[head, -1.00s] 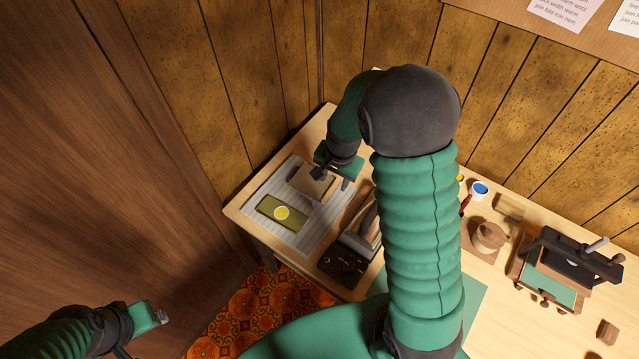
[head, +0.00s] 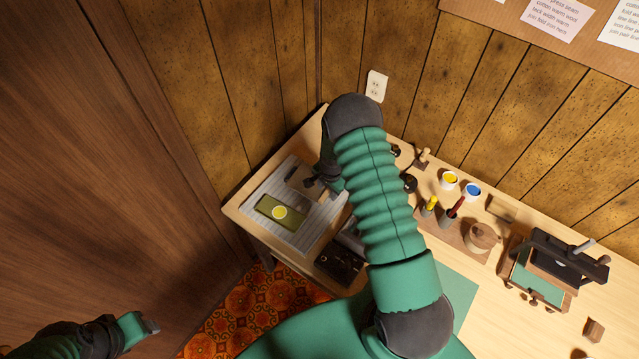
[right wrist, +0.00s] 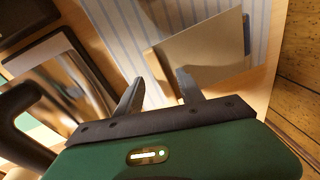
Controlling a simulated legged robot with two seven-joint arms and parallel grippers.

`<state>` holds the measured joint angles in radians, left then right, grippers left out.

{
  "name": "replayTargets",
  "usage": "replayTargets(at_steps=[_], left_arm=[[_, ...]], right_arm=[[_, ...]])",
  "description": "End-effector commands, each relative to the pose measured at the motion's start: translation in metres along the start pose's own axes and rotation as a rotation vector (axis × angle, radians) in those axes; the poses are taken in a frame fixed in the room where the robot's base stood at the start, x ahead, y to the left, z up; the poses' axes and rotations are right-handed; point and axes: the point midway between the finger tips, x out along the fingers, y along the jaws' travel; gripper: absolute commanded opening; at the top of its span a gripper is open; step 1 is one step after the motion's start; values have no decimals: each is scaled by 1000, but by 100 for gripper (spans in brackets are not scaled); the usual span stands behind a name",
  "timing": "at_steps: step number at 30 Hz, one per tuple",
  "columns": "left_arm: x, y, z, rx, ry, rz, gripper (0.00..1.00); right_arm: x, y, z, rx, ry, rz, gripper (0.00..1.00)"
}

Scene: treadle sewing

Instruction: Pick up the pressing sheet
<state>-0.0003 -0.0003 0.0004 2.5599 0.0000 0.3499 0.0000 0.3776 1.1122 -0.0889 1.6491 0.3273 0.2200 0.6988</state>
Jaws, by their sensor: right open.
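A thin tan sheet, which I take for the pressing sheet (head: 299,174), lies on the striped pad (head: 262,206) at the table's far left corner. In the right wrist view the sheet (right wrist: 205,48) is a flat tan panel with a small blue-grey piece at its far right edge. My right gripper (right wrist: 160,78) is open at the sheet's near edge; one finger overlaps that edge in view, and I cannot tell whether it touches. In the head view my right gripper (head: 322,192) partly covers the sheet. My left gripper (head: 150,325) is at lower left, away from the table.
An olive piece with a yellow disc (head: 280,212) lies on the pad beside the sheet. A dark box (head: 340,262) and a metal iron-like thing (right wrist: 62,85) are close by. Paint cups (head: 449,179), a wooden pot (head: 481,236) and a small press (head: 545,275) stand to the right. Walls border the corner.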

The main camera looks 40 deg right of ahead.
Motion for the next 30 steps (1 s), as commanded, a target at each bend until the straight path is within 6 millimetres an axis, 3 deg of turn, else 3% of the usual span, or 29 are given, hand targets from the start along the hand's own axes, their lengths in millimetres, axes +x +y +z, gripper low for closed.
replayTargets(at_steps=[3,9,19,30], left_arm=[[-2,0,0,-1,-1,0,50],[-1,0,0,-1,-1,0,50],[-1,0,0,-1,-1,0,50],[-1,0,0,-1,-1,0,50]], right_arm=[[10,0,0,-1,0,0,45],[12,0,-2,-1,-2,-1,44],[12,0,-2,-1,-2,0,0],[12,0,0,-1,-3,1,0]])
